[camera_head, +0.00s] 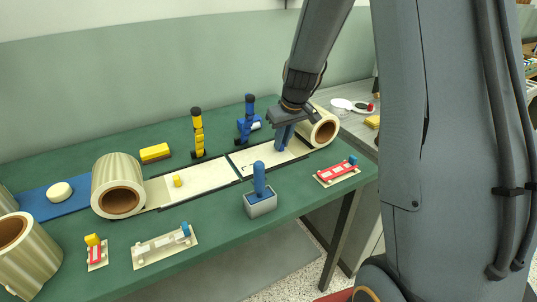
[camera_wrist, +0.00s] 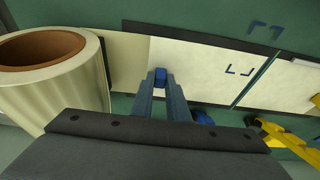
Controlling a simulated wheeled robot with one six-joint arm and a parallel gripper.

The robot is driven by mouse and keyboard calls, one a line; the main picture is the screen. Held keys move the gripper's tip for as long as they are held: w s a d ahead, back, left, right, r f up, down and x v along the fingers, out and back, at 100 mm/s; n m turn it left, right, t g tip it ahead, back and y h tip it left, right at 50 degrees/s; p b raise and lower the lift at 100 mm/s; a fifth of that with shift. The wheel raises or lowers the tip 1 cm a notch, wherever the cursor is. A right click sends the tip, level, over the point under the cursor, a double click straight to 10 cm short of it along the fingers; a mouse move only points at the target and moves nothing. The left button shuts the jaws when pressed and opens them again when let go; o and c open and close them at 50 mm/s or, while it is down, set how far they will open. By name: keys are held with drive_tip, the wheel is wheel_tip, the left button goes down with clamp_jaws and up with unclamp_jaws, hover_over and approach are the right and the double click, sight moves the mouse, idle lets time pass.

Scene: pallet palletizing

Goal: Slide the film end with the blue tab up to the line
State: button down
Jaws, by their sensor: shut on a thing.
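My gripper (camera_head: 283,142) is shut on the blue tab (camera_wrist: 160,77) at the end of the right-hand film. The tab shows between the fingertips in the wrist view; in the head view the fingers mostly hide it. The film comes off the right roll (camera_head: 318,130), which also shows at the left of the wrist view (camera_wrist: 60,85). A dark cross line (camera_head: 238,165) divides the pale bed (camera_head: 203,177). In the wrist view this line (camera_wrist: 257,82) lies to the right of the tab, with a clear gap between them.
A yellow tab (camera_head: 177,180) lies by the left roll (camera_head: 118,185). A yellow clamp (camera_head: 198,135) and blue clamp (camera_head: 246,122) stand behind the bed. A blue-handled block (camera_head: 260,200) stands in front. Small parts plates (camera_head: 337,174) lie nearby. The bed around the line looks clear.

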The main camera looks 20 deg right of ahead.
drive_tip(key=shift+a, duration=0.4)
drive_tip(key=c, duration=1.6)
unclamp_jaws()
drive_tip(key=shift+c, duration=0.2)
